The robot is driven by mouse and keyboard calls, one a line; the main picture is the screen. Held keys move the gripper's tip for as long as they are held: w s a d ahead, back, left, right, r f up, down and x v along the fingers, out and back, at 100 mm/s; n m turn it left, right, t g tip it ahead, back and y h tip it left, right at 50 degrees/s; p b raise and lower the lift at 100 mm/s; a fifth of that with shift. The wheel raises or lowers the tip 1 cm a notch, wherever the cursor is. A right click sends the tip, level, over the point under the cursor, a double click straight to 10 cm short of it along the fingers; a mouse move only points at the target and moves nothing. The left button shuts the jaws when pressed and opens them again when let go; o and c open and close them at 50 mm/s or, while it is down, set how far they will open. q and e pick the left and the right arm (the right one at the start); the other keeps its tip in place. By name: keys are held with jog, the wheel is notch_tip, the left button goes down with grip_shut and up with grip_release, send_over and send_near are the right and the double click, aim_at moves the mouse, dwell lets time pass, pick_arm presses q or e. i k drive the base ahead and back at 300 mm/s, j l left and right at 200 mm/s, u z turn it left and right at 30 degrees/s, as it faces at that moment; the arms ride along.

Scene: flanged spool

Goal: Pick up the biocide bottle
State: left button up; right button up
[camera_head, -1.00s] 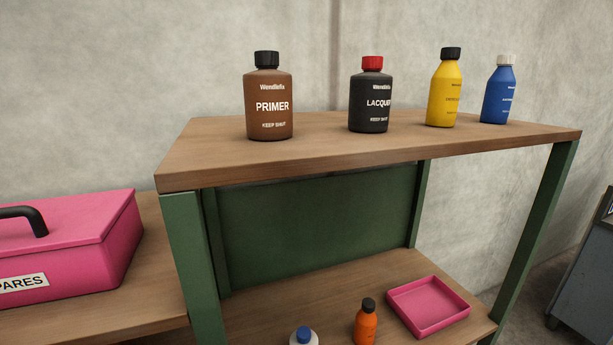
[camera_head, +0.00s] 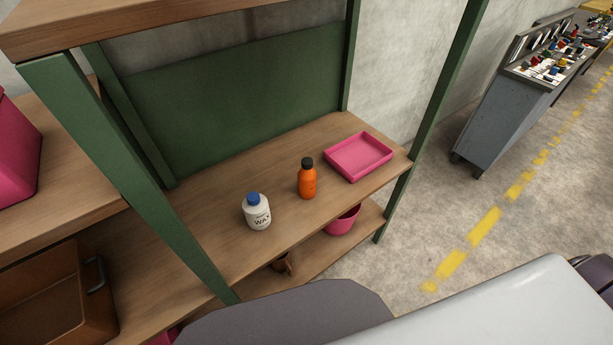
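No bottle with a readable biocide label shows. On the middle shelf (camera_head: 225,275) stand a white bottle with a blue cap (camera_head: 257,213), its label starting "WA", and a small orange bottle with a black cap (camera_head: 307,181), its label too small to read. Both stand upright and apart. The bottles on the top board are out of this view. Neither gripper is in view.
A pink tray (camera_head: 391,157) lies at the shelf's right end. Green posts (camera_head: 430,120) frame the shelf. A pink container (camera_head: 343,221) stands on the lower shelf. A brown bin (camera_head: 100,325) is at lower left. A grey cabinet (camera_head: 505,115) stands right, past open floor.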

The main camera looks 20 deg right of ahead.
aim_at(306, 178)
jog(key=k+l+z, duration=0.1)
jog(key=l, duration=0.3)
jog(key=k+l, duration=0.2)
jog(key=l, duration=0.25)
jog(key=k+l+z, duration=0.15)
jog(key=l, duration=0.3)
jog(key=k+l, duration=0.1)
jog(key=l, duration=0.3)
jog(key=k+l+z, duration=0.15)
jog(key=l, duration=0.3)
